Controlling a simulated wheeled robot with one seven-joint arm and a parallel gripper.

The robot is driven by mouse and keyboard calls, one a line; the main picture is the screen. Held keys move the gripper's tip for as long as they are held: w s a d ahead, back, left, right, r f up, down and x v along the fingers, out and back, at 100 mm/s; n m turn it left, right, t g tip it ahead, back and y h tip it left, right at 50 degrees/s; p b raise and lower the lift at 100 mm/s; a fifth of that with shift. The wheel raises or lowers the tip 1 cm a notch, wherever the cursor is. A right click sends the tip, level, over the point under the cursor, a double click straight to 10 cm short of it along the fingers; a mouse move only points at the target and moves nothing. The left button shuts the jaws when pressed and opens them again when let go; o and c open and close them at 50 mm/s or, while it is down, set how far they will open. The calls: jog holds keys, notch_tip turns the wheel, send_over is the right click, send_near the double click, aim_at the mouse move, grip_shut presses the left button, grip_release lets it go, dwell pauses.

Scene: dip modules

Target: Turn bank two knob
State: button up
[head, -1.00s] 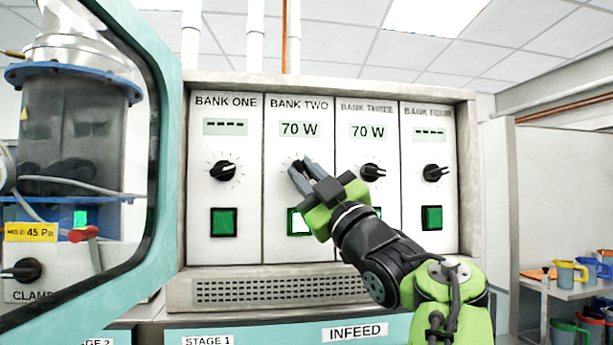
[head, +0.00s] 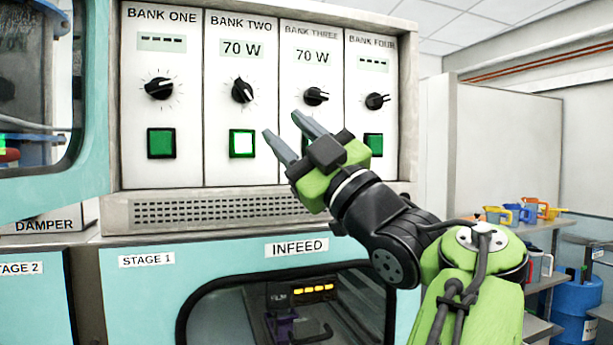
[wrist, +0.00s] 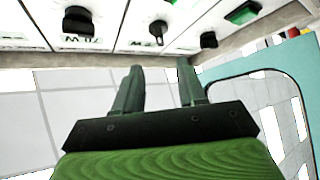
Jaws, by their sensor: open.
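The bank two knob (head: 242,91) is a black knob on the second white panel in the head view, below a display (head: 242,49) reading 70 W. Its pointer tilts up and to the left. My gripper (head: 288,134) is open and empty. In the head view its fingertips appear below and to the right of the knob, apart from it. In the wrist view the open fingers (wrist: 160,75) point toward the panels, where several black knobs show upside down.
Bank one (head: 159,88), bank three (head: 316,96) and bank four (head: 377,101) knobs flank bank two. A grey vent ledge (head: 220,210) juts out below the panels. The INFEED window (head: 290,300) is below. A teal-framed door (head: 90,150) stands at left; shelves with jugs are at right.

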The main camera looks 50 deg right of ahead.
jog(key=b+v, duration=0.1)
jog(key=v, duration=0.3)
